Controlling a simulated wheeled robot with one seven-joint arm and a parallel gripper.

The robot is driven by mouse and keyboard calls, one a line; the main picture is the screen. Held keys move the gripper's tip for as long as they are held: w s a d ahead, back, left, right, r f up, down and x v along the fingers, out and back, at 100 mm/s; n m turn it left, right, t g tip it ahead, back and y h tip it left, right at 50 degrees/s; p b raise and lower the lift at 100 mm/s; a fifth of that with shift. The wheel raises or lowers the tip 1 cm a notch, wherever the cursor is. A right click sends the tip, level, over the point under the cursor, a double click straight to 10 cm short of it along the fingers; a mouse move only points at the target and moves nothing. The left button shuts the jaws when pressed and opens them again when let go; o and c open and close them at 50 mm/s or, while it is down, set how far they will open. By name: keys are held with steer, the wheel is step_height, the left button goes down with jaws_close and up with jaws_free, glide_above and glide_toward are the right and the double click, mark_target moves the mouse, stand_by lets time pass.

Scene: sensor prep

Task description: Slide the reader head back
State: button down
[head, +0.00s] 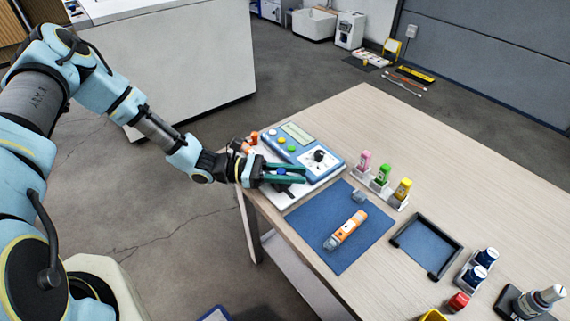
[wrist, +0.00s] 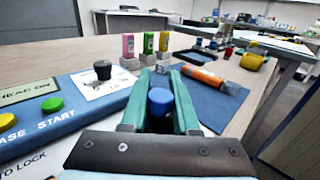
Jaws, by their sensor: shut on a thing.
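The reader (head: 304,150) is a blue box with a display, coloured buttons and a black knob, at the table's near left edge. Its panel (wrist: 60,110) fills the left of the wrist view. My gripper (head: 304,175) has long green fingers reaching over the white base in front of the reader. It is shut on a blue knob (wrist: 160,101), which seems to belong to the reader head; the knob also shows in the head view (head: 281,171). The head's body is mostly hidden under my fingers. An orange and white sensor (head: 346,230) lies on the blue mat (head: 318,218).
A small clear cap (head: 359,196) lies on the mat. Pink, green and yellow bottles (head: 383,175) stand in white holders behind it. A black-edged tray (head: 426,247) and blue-capped bottles (head: 479,268) are to the right. The table's far side (head: 400,125) is clear.

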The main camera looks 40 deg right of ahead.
steer(key=shift+s+a, duration=0.1)
steer(key=shift+s, duration=0.15)
steer(key=c, duration=0.7)
jaws_free()
steer(key=shift+o, duration=0.2)
steer(key=shift+w+a+f, duration=0.1)
steer(key=shift+w+a, duration=0.15)
steer(key=shift+w, duration=0.2)
steer(key=b+v, duration=0.3)
steer(key=v, duration=0.6)
steer(key=shift+w+a, duration=0.25)
steer(key=shift+a, duration=0.05)
steer(key=shift+a, duration=0.1)
